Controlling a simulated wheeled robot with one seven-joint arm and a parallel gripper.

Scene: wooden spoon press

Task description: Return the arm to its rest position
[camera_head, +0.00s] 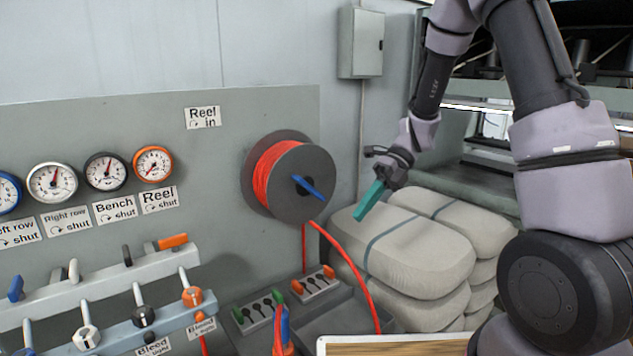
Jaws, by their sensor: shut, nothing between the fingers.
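My gripper (369,200) shows right of the picture's middle, at the end of my arm. Its teal fingers are together and point down and to the left. Nothing is between them. It hangs in front of the stacked beige sacks (425,257) and to the right of the hose reel (305,180), apart from the reel. My arm rises from the lower right, and its upper part is cut off by the top edge.
Several gauges (104,172) and a valve rail (90,285) line the panel (60,130) on the left. A red hose (352,265) hangs from the reel. A grey box (361,43) is on the wall. A wooden board (400,348) lies at the bottom edge.

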